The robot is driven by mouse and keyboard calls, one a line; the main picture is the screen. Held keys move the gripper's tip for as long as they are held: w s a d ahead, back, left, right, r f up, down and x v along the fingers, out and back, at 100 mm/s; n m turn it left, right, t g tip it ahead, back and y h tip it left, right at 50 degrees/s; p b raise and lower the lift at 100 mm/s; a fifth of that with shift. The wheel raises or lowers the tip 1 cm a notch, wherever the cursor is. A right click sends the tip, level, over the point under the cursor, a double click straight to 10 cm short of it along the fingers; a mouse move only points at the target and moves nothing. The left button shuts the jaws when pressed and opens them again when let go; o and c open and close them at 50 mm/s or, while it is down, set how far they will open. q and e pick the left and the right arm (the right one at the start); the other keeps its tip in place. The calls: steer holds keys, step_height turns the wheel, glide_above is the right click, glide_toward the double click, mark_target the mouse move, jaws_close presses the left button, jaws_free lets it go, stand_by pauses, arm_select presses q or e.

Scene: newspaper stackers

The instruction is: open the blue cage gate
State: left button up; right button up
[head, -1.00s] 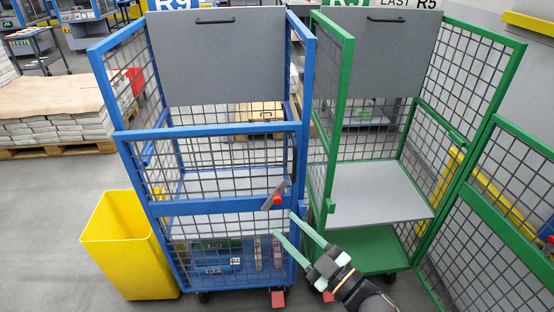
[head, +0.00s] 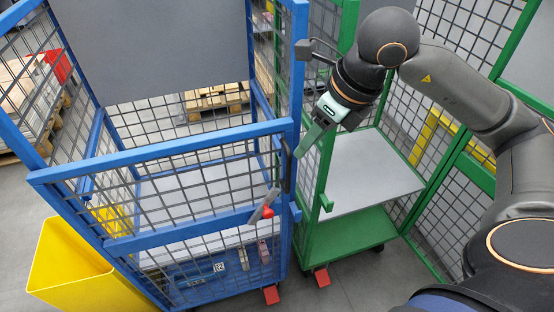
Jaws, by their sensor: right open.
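The blue cage gate (head: 170,155) is the mesh panel with a blue frame across the front of the blue cage. It looks shut, its right edge against the blue corner post (head: 297,60). A grey latch lever with a red end (head: 263,208) sits tilted near its right edge. A dark upright bar (head: 287,168) runs along that edge. My right gripper (head: 302,150) points down and left, just right of the post near the gate's top corner. Its jaws are open and empty; whether it touches the post is unclear. My left gripper is out of view.
A green cage (head: 345,225) with a grey shelf (head: 372,180) stands close on the right, its open gate at the far right. A yellow bin (head: 75,270) stands at the front left. Red foot pedals (head: 271,294) stick out below the cages.

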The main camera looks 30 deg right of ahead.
glide_above(288, 190)
steer(key=f, duration=1.1)
steer(key=shift+w+d+f, duration=0.15)
steer(key=shift+w, duration=0.1)
steer(key=shift+c, duration=0.2)
jaws_close()
stand_by(0.6)
